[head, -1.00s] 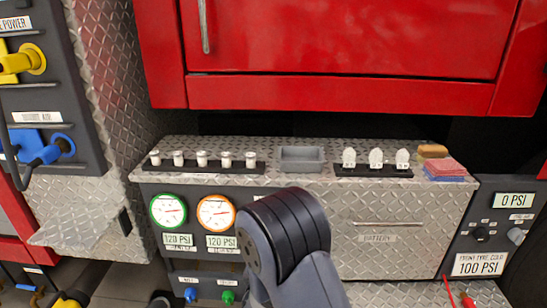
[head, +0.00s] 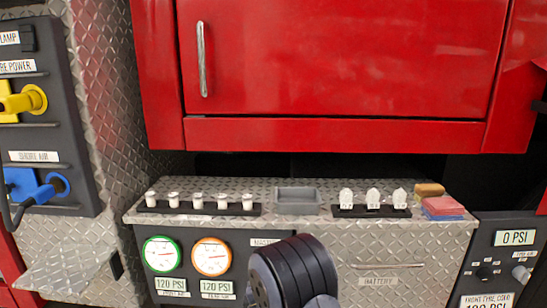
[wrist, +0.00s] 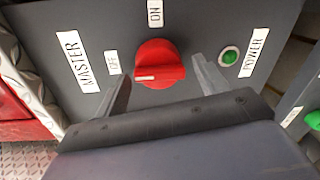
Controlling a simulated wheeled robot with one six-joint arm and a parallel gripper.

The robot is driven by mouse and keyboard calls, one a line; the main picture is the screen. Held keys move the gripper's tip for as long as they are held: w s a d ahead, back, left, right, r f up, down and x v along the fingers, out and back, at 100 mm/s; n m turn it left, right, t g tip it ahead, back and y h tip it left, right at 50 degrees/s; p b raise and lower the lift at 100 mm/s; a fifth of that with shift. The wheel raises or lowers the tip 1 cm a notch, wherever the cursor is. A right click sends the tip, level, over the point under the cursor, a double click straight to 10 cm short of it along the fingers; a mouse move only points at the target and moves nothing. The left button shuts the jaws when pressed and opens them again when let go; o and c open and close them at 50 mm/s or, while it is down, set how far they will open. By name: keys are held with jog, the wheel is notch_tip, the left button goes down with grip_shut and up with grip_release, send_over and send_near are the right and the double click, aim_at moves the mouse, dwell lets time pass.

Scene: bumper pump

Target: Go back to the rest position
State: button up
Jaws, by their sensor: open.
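My gripper (wrist: 162,92) shows in the wrist view, its two fingers apart with nothing between them. Beyond the fingertips is a red rotary knob (wrist: 159,64) on a dark panel, with labels reading MASTER, ON and OFF. The knob's white mark points left, toward the OFF label (wrist: 112,62). The fingers appear clear of the knob, one to each side in the picture. In the head view my arm rises at the bottom middle, and my gripper is hidden there.
A green light (wrist: 229,56) sits right of the knob by a POWER label. In the head view, a diamond-plate counter (head: 330,188) holds a grey tray (head: 298,201), white items in black racks, and sponges (head: 442,207). A red cabinet (head: 350,60) hangs above. Two gauges (head: 212,256) read 120 PSI.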

jog(key=s+r, duration=0.1)
jog(key=s, duration=0.9)
jog(key=w+m+t+y+b, duration=0.1)
jog(key=w+m+b, duration=0.7)
jog(key=m, duration=0.9)
jog(key=shift+w+d+f+y+b, duration=0.2)
jog(key=shift+d+f+y+b, duration=0.1)
jog(key=shift+b, duration=0.2)
dwell(0.5)
